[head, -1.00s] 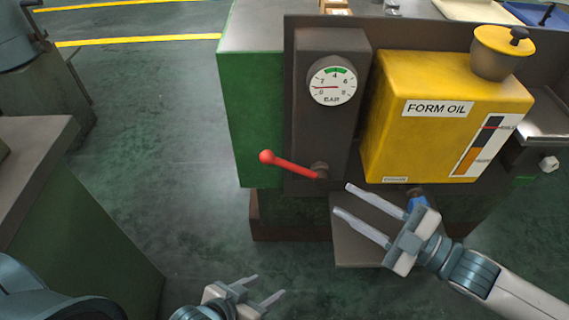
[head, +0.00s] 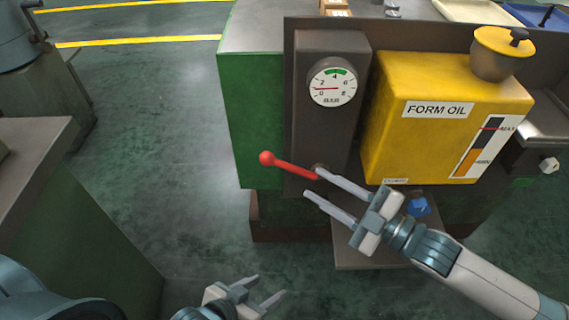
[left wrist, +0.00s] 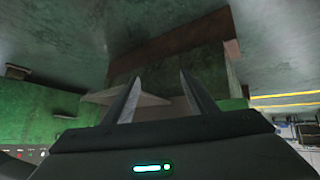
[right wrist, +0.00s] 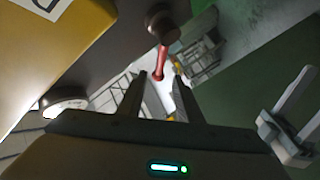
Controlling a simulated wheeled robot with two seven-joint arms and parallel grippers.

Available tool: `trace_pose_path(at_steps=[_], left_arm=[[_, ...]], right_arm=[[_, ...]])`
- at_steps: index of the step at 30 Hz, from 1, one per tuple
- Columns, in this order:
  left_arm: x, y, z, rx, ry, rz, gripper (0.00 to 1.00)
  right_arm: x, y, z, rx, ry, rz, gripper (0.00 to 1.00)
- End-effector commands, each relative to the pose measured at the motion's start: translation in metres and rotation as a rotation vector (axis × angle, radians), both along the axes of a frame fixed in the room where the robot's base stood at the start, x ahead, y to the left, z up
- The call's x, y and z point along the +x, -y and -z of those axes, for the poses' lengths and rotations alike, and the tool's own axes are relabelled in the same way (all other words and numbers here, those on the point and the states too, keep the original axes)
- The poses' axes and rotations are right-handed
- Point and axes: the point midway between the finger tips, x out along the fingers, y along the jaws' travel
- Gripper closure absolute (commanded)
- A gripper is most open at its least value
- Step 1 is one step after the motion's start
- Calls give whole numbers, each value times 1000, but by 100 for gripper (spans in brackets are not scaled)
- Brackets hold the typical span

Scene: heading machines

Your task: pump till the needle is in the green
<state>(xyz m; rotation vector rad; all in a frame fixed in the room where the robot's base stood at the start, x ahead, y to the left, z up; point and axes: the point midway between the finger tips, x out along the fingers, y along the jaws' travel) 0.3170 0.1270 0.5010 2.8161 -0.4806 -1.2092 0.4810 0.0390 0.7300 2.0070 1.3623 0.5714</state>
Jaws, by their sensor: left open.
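The pressure gauge (head: 332,82) is on a dark upright housing. Its needle points left, low on the scale, well away from the green band at the top near 4. The pump lever (head: 292,168) has a red rod and ball end and points left from a dark pivot under the gauge. My right gripper (head: 311,182) is open, its upper fingertip in front of the pivot end of the lever. In the right wrist view the lever (right wrist: 160,60) shows beyond the open fingers. My left gripper (head: 270,285) is open and empty, low over the floor.
A yellow FORM OIL tank (head: 420,135) stands right of the gauge housing. A green cabinet (head: 80,225) with a grey top is at the left. A blue object (head: 418,206) lies under the tank. The floor (head: 180,170) between is clear.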

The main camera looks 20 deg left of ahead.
Motion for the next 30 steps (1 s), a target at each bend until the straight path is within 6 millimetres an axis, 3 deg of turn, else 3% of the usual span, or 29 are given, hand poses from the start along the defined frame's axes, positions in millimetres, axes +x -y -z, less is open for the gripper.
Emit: trace_pose_path(at_steps=[15, 22, 30], left_arm=[[9, 4, -7, -14, 61, -1, 48], [12, 5, -10, -18, 81, -2, 48], [12, 5, -10, -16, 84, 2, 48]], right_arm=[[30, -78, 0, 1, -1, -1, 68], [37, -94, 0, -1, 0, -1, 68], [38, -96, 0, -1, -1, 0, 68]])
